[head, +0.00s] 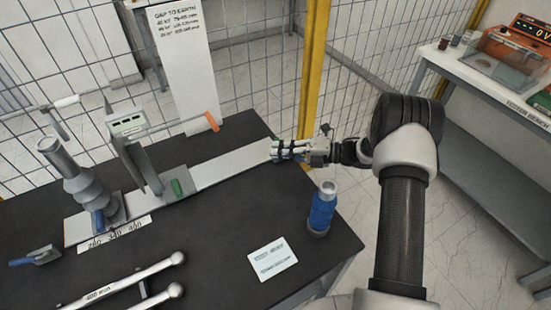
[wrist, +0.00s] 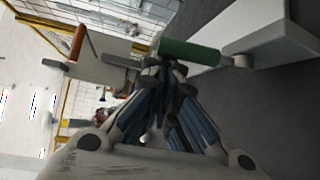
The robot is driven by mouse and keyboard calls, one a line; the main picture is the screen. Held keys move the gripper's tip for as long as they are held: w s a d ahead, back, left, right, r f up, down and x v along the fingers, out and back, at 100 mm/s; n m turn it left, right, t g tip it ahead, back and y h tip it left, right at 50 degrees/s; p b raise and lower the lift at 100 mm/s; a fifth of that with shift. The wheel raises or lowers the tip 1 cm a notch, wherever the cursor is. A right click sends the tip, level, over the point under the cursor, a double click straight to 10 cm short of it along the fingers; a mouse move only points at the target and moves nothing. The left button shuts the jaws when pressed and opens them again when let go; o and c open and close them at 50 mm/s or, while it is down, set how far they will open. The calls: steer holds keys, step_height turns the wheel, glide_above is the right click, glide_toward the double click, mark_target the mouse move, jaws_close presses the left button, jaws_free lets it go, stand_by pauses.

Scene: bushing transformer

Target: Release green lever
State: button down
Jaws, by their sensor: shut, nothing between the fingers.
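The green lever (wrist: 190,52) shows large in the wrist view, just beyond my fingertips. Its right end meets a pale round joint beside a light grey block. My gripper (wrist: 165,70) is shut and empty, its tips close to the lever; I cannot tell whether they touch it. In the head view my gripper (head: 276,151) is at the right end of the pale rail (head: 232,165).
A ribbed grey bushing (head: 75,180) is at the left. A blue bottle-like part (head: 321,209) and a white card (head: 272,258) lie nearer me. A mesh fence borders the back.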

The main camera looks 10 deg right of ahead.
steer(key=shift+w+d+r+m+y+b, duration=0.15)
steer(key=shift+w+d+m+y+b, duration=0.2)
steer(key=shift+d+b, duration=0.35)
steer(key=shift+r, duration=0.1)
steer(key=shift+d, duration=0.1)
